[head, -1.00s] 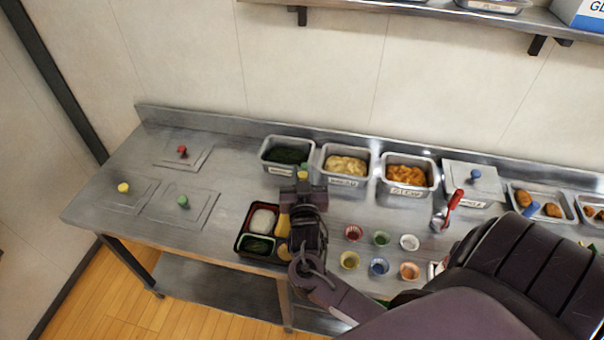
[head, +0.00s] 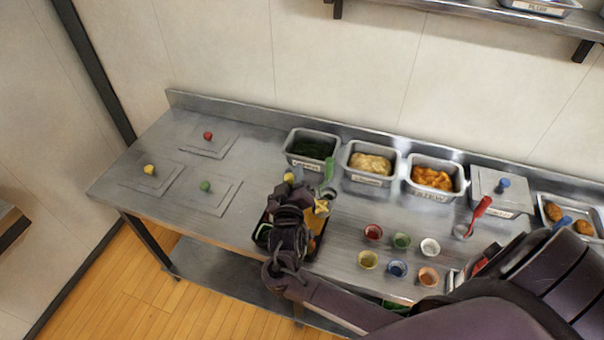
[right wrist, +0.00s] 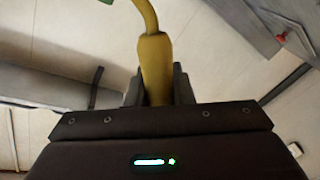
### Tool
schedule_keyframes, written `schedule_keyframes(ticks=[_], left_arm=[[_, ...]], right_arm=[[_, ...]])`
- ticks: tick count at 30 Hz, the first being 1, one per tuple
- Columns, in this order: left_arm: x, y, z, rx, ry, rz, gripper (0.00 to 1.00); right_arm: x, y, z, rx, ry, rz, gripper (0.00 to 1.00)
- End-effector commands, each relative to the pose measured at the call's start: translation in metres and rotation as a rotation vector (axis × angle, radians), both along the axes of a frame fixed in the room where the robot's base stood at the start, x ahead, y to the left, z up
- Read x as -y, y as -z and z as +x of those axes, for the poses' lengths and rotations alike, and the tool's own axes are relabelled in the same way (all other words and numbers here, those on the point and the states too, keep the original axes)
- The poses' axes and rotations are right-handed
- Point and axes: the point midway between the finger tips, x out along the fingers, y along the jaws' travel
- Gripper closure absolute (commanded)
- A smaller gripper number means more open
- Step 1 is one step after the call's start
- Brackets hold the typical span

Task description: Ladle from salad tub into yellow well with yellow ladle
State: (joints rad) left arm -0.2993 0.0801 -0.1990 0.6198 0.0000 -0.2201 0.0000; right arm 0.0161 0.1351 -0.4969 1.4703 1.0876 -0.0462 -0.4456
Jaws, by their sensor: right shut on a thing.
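My right gripper (head: 290,200) is over the bento tray (head: 319,241) and hides much of it. In the right wrist view its jaws (right wrist: 157,92) are shut on the yellow ladle's handle (right wrist: 155,62); a curved yellow part extends beyond it. In the head view a yellow handle end (head: 290,178) shows above the gripper. Another yellow patch (head: 322,208) shows beside it; I cannot tell whether it is the well or the ladle. The ladle's bowl and its contents cannot be made out. The tub of dark greens (head: 311,148) stands behind the gripper. My left gripper is not in view.
A green handle (head: 328,172) stands right of the gripper. Tubs of pale (head: 370,165) and orange food (head: 433,179) stand along the back. Several small cups (head: 400,241) and a red ladle (head: 480,210) are to the right. Lids with knobs (head: 208,142) lie at left.

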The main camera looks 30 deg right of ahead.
Motion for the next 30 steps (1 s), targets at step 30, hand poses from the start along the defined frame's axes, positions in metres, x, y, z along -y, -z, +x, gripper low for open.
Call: schedule_keyframes(ticks=[30], left_arm=[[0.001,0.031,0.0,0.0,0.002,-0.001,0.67]], right_arm=[[-0.05,0.064,0.035,-0.338,0.0,-0.493,1.0]])
